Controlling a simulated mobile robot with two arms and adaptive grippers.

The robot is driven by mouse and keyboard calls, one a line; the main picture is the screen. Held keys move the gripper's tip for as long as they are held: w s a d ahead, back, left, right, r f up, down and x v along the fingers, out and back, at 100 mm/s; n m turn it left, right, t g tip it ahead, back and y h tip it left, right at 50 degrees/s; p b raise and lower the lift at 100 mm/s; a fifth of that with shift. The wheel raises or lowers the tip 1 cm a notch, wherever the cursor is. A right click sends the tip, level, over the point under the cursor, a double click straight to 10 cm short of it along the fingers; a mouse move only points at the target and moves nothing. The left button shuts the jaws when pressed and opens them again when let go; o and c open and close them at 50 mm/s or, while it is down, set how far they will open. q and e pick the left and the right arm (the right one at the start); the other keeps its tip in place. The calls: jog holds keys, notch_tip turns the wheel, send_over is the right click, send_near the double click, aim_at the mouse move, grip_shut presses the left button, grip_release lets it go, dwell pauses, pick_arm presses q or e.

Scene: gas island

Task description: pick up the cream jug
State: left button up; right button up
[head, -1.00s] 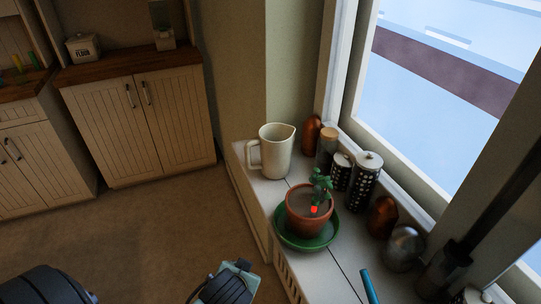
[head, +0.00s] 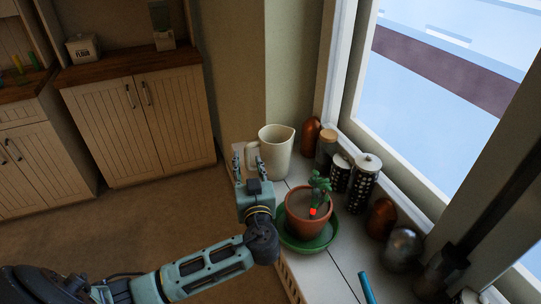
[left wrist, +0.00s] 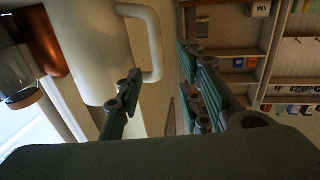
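The cream jug (head: 276,150) stands upright at the far end of the white windowsill counter, its handle on the left side. My left gripper (head: 244,160) is open just left of the jug, near the handle. In the left wrist view the jug (left wrist: 85,40) fills the upper left, and its handle (left wrist: 155,45) reaches toward the space between my open left fingers (left wrist: 160,82). I cannot tell whether any finger touches the jug. My right gripper is not in view.
A potted plant (head: 309,216) on a green saucer (head: 292,243) stands just right of my left wrist. Jars, including a black-and-white canister (head: 364,180), and copper objects (head: 311,132) line the window side. Wooden cabinets (head: 140,125) stand across open floor (head: 120,220).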

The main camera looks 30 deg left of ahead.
aim_at(248, 154)
pick_arm(q)
jog(key=p+x, duration=0.1)
jog(key=x, duration=0.2)
jog(key=shift+w, duration=0.35)
jog(key=shift+w+a, duration=0.25)
jog(key=shift+a, duration=0.05)
jog(key=shift+w+a+f, duration=0.1)
jog(key=shift+f, duration=0.05)
jog(key=shift+c, duration=0.7)
jog(key=c, duration=0.7)
grip_shut()
jog(key=shift+r, duration=0.2)
